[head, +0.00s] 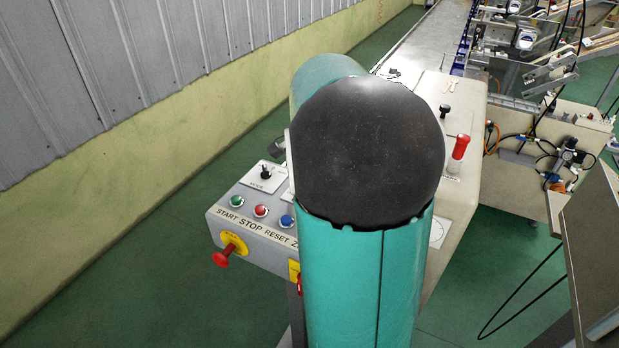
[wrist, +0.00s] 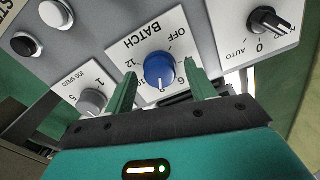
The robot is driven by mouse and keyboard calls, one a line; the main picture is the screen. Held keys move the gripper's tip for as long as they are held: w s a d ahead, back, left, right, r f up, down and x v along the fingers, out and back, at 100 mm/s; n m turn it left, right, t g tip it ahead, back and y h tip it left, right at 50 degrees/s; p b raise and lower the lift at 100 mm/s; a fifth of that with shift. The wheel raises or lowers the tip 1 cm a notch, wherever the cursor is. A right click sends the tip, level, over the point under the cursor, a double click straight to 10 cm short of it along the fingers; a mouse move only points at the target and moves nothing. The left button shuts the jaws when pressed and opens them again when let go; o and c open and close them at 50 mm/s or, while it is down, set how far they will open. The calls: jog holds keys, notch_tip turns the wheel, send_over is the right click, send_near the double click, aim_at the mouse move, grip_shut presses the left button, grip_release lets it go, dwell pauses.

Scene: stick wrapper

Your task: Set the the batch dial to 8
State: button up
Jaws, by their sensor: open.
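The batch dial (wrist: 159,70) is a round blue knob on a white plate marked BATCH, upside down in the wrist view. A white mark shows on its lower side, towards my gripper. In the head view my arm hides the dial and gripper.
Beside the dial are a grey knob (wrist: 92,103) and a black HAND/0/AUTO switch (wrist: 268,22). White and black buttons (wrist: 56,14) lie at upper left.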

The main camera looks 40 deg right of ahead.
notch_tip(320, 180, up, 14)
dwell(0.5)
jog(key=shift+f, duration=0.1)
